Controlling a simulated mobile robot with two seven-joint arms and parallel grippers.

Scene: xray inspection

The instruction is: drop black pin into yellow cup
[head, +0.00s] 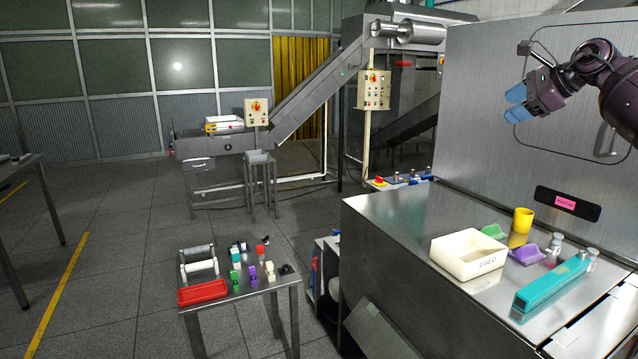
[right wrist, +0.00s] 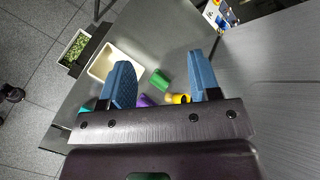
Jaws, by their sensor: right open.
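The yellow cup (head: 522,220) stands upright at the back of the steel counter on the right. It also shows in the right wrist view (right wrist: 181,98), near the base of one finger. I cannot make out a black pin with certainty; small dark items (head: 238,248) lie on the low table but are too small to tell. My left gripper is not in view.
A white bin (head: 468,268) marked USED, green (head: 494,231) and purple (head: 524,255) pieces and a long teal case (head: 552,283) share the counter (head: 400,225). A low table (head: 240,293) holds a red tray (head: 203,292) and small parts. The counter's left end is clear.

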